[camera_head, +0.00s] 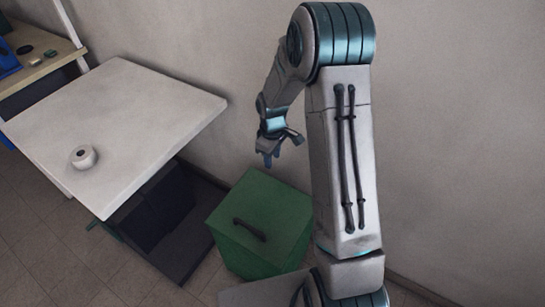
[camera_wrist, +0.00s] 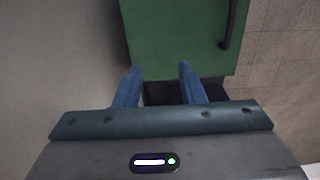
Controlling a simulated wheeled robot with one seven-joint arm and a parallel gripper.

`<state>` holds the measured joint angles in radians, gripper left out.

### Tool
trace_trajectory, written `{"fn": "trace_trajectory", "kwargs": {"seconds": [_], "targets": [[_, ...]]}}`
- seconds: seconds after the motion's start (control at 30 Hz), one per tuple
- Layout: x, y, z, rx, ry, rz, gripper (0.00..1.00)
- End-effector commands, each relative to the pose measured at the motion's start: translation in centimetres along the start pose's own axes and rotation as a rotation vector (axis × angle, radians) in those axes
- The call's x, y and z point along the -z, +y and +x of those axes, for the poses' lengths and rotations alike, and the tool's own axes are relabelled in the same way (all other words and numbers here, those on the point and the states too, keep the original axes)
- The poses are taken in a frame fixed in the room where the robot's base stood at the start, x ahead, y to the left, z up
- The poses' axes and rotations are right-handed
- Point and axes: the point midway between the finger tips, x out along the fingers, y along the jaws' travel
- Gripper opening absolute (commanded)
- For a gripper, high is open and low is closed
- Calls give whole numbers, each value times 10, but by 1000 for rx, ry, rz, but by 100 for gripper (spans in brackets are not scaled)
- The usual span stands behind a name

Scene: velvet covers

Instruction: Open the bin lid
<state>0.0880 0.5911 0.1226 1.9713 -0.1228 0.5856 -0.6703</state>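A green bin stands on the floor against the wall, with its flat green lid (camera_head: 272,208) shut. A dark bar handle (camera_head: 249,229) lies across the lid near its front left. In the wrist view the lid (camera_wrist: 180,38) fills the top middle, and the handle (camera_wrist: 229,24) is at its right side. My gripper (camera_head: 271,156) hangs above the back edge of the bin, near the wall. Its two blue fingers (camera_wrist: 158,72) are apart with nothing between them. They point at the lid's near edge, left of the handle in the wrist view.
A white table (camera_head: 130,105) with a white roll (camera_head: 83,157) on it stands left of the bin. A dark open-fronted box (camera_head: 165,215) sits under the table. A wooden shelf (camera_head: 35,60) is at the far left. Tiled floor is free in front.

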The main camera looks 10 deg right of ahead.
Motion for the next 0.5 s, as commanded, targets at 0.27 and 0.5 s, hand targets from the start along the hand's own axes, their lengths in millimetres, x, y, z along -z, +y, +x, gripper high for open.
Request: {"fn": "trace_trajectory", "kwargs": {"seconds": [0.27, 0.5], "targets": [[0, 0, 8, 0, 0, 1, 36], [0, 0, 7, 0, 0, 1, 3]]}}
